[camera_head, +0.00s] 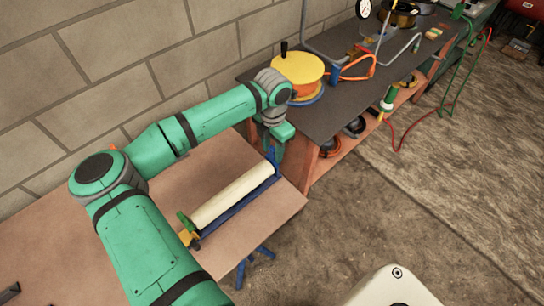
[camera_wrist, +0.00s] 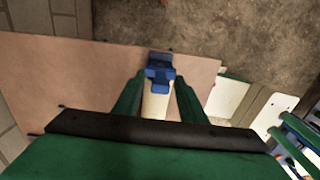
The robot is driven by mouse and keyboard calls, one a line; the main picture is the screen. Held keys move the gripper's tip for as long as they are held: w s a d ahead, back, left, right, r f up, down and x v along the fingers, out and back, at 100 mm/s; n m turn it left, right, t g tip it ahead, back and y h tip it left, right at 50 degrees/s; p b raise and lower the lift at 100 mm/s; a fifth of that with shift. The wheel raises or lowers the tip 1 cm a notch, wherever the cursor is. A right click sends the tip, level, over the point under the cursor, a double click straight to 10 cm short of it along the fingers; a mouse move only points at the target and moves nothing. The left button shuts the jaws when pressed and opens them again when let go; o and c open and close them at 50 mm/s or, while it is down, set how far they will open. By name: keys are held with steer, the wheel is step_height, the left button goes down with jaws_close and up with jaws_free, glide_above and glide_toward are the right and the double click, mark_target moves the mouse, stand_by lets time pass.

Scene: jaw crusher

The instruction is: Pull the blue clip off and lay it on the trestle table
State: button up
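A blue clip (camera_wrist: 159,66) sits at the far end of a cream roll (camera_head: 230,196), which lies on a blue holder (camera_head: 240,206) on the trestle table (camera_head: 135,262). In the head view the blue clip (camera_head: 272,155) is partly hidden by my gripper (camera_head: 277,142). In the wrist view my gripper (camera_wrist: 159,78) has its two green fingers apart, one on each side of the line to the clip. The clip shows between and just beyond the fingertips. I cannot tell whether they touch it. The cream roll (camera_wrist: 155,106) runs back between the fingers.
A green clip (camera_head: 185,220) and a yellow piece (camera_head: 188,238) are at the roll's near end. Bare tabletop lies left of the roll. A dark workbench (camera_head: 345,92) with a yellow-topped reel (camera_head: 299,68) stands close behind my gripper. A block wall (camera_head: 110,60) runs along the back.

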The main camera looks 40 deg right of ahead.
steer(key=shift+d, duration=0.1)
jaws_close()
steer(key=shift+r, duration=0.15)
steer(key=shift+r, duration=2.85)
